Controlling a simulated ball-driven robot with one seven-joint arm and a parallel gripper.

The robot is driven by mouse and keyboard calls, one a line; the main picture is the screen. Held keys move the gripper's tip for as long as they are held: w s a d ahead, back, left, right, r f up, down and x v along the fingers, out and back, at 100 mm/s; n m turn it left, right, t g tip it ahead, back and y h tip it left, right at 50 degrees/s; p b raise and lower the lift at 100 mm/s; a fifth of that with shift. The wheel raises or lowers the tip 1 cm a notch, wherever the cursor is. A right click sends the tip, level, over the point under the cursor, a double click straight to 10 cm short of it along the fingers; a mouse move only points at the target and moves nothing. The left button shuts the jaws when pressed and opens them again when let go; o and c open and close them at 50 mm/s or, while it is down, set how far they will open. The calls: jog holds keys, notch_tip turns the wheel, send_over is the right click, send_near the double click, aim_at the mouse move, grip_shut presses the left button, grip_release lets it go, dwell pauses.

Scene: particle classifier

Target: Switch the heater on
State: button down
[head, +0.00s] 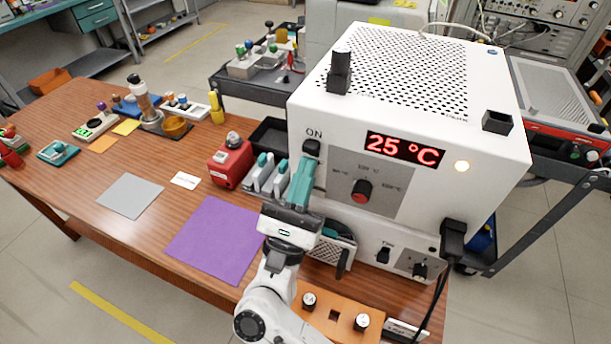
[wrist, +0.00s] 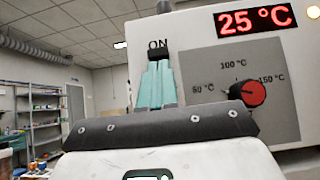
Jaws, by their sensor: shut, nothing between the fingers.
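The heater (head: 465,130) is a white box with a perforated top, standing on the wooden table. Its red display reads 25 °C, and a small round lamp beside it glows. A black switch (head: 311,148) sits under the word ON on the front face; it also shows in the wrist view (wrist: 158,53). A red and black dial (head: 361,190) is to its right. My gripper (head: 304,165) is shut and empty, its teal fingers pointing up at the switch. The fingertips are just below the switch or touching it; I cannot tell which.
A purple mat (head: 215,240) and a grey mat (head: 130,196) lie on the table to the left. A red block (head: 231,162) and grey-teal items (head: 265,176) stand close left of my gripper. A black plug with a cable (head: 453,238) is at the heater's lower right.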

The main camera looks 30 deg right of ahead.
jog(key=w+d+f+b+v, duration=0.1)
jog(key=b+v, duration=0.5)
jog(key=v, duration=0.6)
jog(key=shift+f+b, duration=0.4)
jog(key=shift+f, duration=0.15)
jog(key=shift+s+d, duration=0.1)
